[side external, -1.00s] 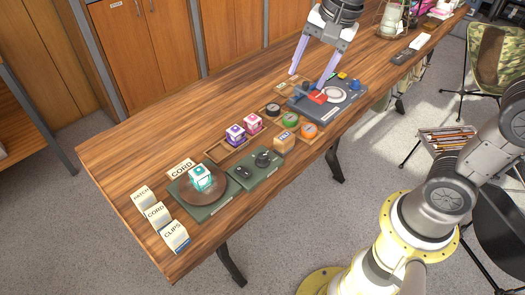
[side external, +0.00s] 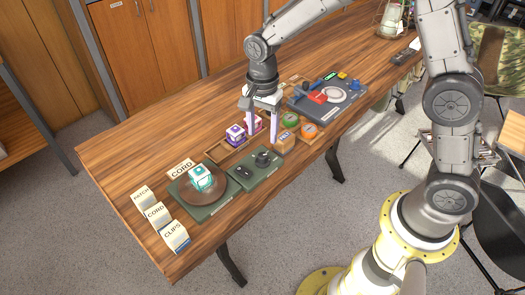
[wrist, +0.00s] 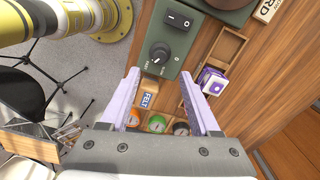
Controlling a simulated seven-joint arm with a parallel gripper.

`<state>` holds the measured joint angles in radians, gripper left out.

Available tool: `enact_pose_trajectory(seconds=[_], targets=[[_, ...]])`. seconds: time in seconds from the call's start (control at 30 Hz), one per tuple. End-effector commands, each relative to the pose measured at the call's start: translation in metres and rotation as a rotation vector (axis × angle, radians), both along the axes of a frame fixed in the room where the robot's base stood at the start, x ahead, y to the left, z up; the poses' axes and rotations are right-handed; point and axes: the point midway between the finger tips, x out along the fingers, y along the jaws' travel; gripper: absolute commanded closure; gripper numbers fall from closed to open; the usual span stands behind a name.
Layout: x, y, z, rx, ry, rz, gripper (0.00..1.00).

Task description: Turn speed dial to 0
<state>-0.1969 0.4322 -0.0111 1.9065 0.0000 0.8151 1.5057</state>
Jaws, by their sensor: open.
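The speed dial (wrist: 160,53) is a dark round knob on a green control panel (wrist: 181,44), with small white lettering beside it that I cannot fully read. In the side external view the dial (side external: 263,159) sits at the right part of the panel. A dark rocker switch (wrist: 179,19) is on the same panel. A round brown turntable (side external: 190,194) with a teal and white cube (side external: 201,178) on it stands to the left. My gripper (side external: 262,142) is open and empty, above the tray of small items and to the upper right of the dial.
A purple cube (side external: 235,134) and a FELT box (side external: 284,140) stand close to my fingers. Several round colored spools, including a green one (side external: 290,120), lie beside them. A grey machine (side external: 330,98) is to the right. Label blocks (side external: 157,215) stand at the table's left end.

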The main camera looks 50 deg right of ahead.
Motion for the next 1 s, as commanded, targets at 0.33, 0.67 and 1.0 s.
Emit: enact_pose_trajectory(seconds=[0.33, 0.67, 1.0], targets=[[-0.001, 0.000, -0.062, -0.001, 0.004, 0.000, 0.37], [0.000, 0.000, -0.080, 0.000, -0.001, 0.000, 0.37], [0.000, 0.000, -0.080, 0.000, -0.001, 0.000, 0.62]])
